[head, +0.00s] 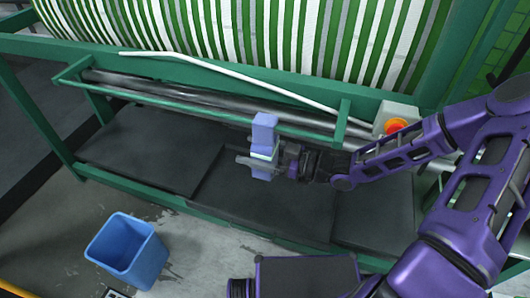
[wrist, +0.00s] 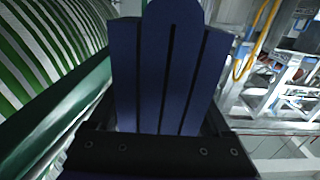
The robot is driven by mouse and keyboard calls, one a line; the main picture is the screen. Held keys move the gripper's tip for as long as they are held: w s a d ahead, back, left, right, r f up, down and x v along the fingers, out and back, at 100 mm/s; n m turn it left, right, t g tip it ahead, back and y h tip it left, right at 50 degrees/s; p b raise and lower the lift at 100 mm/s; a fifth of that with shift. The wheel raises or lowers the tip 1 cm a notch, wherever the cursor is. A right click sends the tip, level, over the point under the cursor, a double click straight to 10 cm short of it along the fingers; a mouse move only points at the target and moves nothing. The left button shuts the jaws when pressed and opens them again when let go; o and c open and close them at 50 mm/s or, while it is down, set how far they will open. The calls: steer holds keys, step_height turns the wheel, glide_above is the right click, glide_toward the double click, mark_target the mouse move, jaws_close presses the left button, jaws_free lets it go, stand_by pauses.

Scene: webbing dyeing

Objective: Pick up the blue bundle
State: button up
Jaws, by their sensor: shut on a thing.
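The blue bundle (head: 264,132) is a light blue, upright block with a pale band near its middle in the head view. My gripper (head: 262,160) is shut around its middle and holds it in front of the green machine frame. In the wrist view the bundle (wrist: 160,70) looks dark blue, with several lengthwise strips side by side, and fills the middle of the picture. My gripper (wrist: 160,145) shows as a dark bar below it; the fingertips are largely hidden there.
Green and white striped webbing (head: 270,35) covers the machine. A pale rod (head: 230,75) and metal rollers (head: 190,100) run behind the bundle. A red-orange button (head: 396,126) sits to the right. A blue bin (head: 128,252) stands on the floor at lower left.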

steer(key=c, duration=0.5)
steer(key=shift+r, duration=0.1)
